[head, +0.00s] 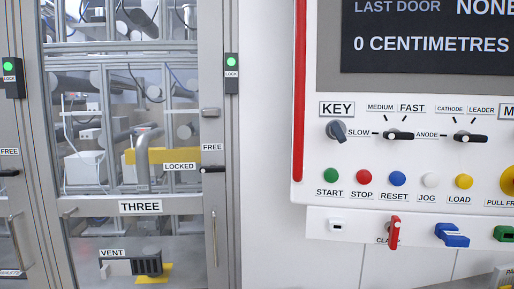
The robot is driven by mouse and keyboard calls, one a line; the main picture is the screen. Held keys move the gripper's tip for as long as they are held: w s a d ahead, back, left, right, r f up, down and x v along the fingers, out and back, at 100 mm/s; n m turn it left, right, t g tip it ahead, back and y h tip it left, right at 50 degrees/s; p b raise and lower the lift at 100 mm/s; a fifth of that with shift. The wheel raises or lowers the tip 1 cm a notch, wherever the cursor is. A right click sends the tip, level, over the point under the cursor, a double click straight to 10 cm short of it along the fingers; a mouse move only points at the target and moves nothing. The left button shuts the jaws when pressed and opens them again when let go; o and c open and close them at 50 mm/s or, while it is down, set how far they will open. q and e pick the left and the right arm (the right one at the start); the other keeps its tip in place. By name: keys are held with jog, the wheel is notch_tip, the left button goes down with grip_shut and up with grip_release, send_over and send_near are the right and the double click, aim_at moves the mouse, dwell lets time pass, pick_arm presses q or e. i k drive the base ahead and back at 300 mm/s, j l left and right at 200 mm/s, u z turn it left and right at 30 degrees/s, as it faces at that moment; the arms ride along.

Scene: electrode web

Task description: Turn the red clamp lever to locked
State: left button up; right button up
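The red clamp lever (394,234) is on the white ledge below the control panel, at the lower right of the head view. It hangs roughly vertical and covers part of its label, which reads "CLA". No locked or free mark can be read beside it. Neither of my grippers shows in this view.
The control panel (308,110) has knobs, coloured buttons and a dark display. A blue lever (452,235) and a green part (504,234) sit right of the red lever. At left, door THREE (140,207) has a black handle (213,169) near the labels FREE and LOCKED.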

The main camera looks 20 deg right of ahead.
aim_at(393, 227)
jog(key=z, duration=1.6)
